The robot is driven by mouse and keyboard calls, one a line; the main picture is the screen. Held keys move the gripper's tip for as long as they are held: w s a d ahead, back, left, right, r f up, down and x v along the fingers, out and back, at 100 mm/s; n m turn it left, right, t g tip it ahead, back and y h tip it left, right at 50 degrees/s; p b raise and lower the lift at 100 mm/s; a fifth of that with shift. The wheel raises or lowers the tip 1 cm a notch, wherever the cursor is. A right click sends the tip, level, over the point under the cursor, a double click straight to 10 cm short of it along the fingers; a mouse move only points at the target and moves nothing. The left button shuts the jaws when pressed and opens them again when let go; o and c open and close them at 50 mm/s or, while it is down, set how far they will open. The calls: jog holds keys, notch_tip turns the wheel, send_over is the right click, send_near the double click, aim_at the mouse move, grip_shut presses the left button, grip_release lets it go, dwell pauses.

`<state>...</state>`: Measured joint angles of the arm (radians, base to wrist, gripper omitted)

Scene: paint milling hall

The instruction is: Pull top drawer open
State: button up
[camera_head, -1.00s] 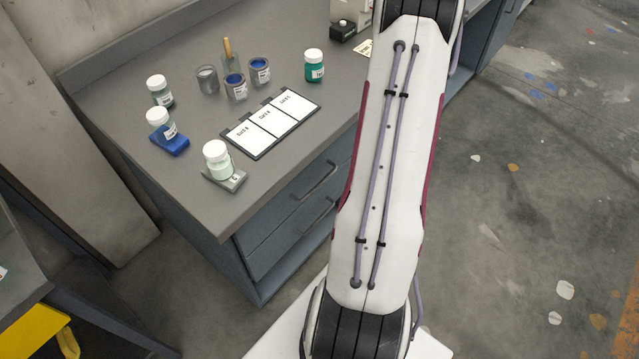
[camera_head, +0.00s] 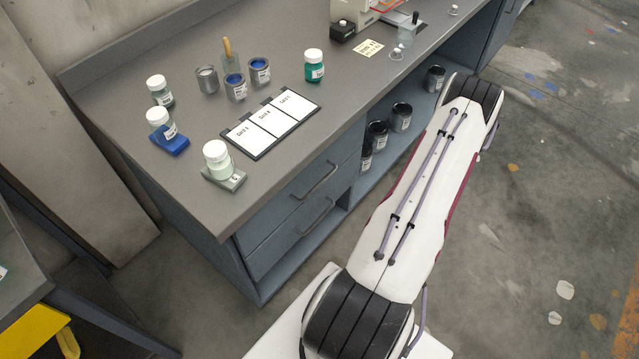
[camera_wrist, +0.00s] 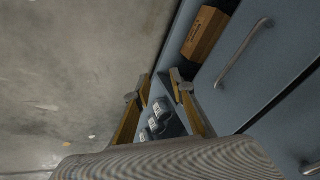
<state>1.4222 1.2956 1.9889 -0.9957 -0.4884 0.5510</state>
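The top drawer (camera_head: 288,207) is a blue-grey front under the grey bench top, with a curved metal bar handle (camera_head: 316,182). It looks closed in the head view. A second drawer (camera_head: 292,245) with a similar handle sits below it. In the wrist view two bar handles show on blue-grey fronts, one upper right (camera_wrist: 243,53) and one at the lower right edge (camera_wrist: 311,168); I cannot tell which is the top drawer's. My gripper (camera_wrist: 159,88) is open and empty, left of both handles and apart from them. The head view does not show it.
An open shelf bay right of the drawers holds several dark cans (camera_head: 400,117); the wrist view shows a brown box (camera_wrist: 206,35) and cans (camera_wrist: 158,120). Jars, tins and a white-card board (camera_head: 270,122) stand on the bench.

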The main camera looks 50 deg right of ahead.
jog(key=w+a+f+m+t, duration=0.2)
jog(key=w+a+f+t, duration=0.1)
jog(key=a+t, duration=0.1)
jog(key=m+t, duration=0.4)
jog(key=t, duration=0.8)
send_near(319, 183)
jog(key=w, duration=0.2)
jog(key=shift+d+r+g+y, duration=0.2)
jog(key=shift+g+y, duration=0.1)
jog(key=shift+y, duration=0.1)
jog(key=shift+w+r, duration=0.25)
jog(key=shift+w, duration=1)
jog(key=shift+w+r, duration=0.25)
jog(key=shift+w, duration=1.05)
jog(key=shift+w+r, duration=0.2)
jog(key=shift+w, duration=1.05)
jog(key=shift+c, duration=0.5)
